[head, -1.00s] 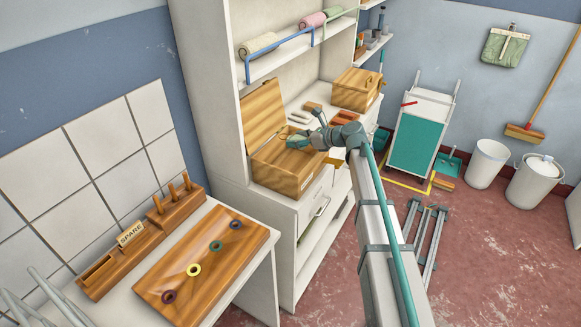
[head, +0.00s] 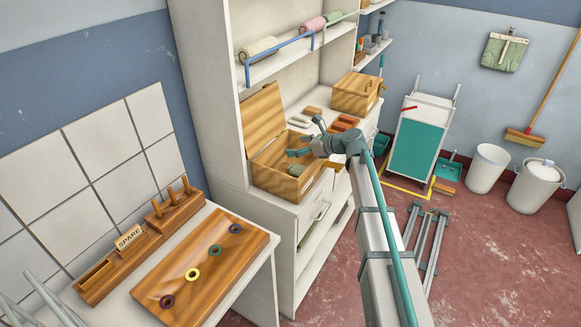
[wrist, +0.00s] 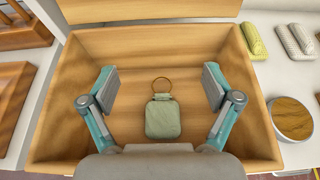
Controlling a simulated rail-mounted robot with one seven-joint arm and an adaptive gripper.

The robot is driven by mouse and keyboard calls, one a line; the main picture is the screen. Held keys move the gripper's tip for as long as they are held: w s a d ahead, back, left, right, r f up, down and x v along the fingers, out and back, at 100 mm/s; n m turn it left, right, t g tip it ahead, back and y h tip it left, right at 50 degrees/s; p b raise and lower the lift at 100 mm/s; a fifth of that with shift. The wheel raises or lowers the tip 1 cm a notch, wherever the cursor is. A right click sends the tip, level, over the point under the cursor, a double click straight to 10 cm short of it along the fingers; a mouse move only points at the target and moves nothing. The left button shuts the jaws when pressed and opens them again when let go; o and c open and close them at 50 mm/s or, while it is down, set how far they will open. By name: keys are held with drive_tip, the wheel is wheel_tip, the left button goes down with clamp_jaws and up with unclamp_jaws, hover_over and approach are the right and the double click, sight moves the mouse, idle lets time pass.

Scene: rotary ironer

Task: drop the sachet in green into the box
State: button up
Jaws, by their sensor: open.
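The open wooden box (head: 275,186) stands on the cabinet counter with its lid (head: 262,122) raised at the back. The green sachet (wrist: 163,119), a small square pouch with a ring at its top, shows inside the box's outline in the wrist view, between and below my fingers. It also shows in the head view (head: 296,170), close to the front wall. My gripper (wrist: 160,88) is open over the box, fingers apart on either side of the sachet and not touching it. In the head view my gripper (head: 299,152) is at the box opening. I cannot tell whether the sachet rests on the floor.
A second wooden box (head: 357,93), closed, stands further back on the counter. A red-brown tray (head: 343,122) and pale items (head: 299,121) lie between. A shelf with rolled towels (head: 258,47) hangs above. A wooden board with rings (head: 202,270) lies on the left table.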

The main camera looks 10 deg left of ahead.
drive_tip(key=v, duration=1.2)
drive_tip(key=s+d+f+n+g+h, duration=0.25)
drive_tip(key=s+f+n, duration=0.35)
drive_tip(key=f, duration=0.5)
drive_tip(key=s+d+f+n+g+h, duration=0.1)
drive_tip(key=s+d+f+n+h, duration=0.3)
drive_tip(key=s+f, duration=0.55)
drive_tip(key=s+d+f+n+g+h, duration=0.15)
drive_tip(key=s+f+n, duration=0.4)
drive_tip(key=f, duration=0.75)
drive_tip(key=s+d+f+n+g+h, duration=0.1)
drive_tip(key=s+f, duration=0.5)
drive_tip(key=s, duration=0.7)
drive_tip(key=s+d+f+n+g+h, duration=0.1)
drive_tip(key=s+d+f+n+g, duration=0.2)
drive_tip(key=s, duration=1)
drive_tip(key=s+d+f+n+g+h, duration=0.2)
drive_tip(key=s+f+n+g, duration=0.1)
drive_tip(key=s+f, duration=0.7)
drive_tip(key=s, duration=0.3)
drive_tip(key=shift+d, duration=0.35)
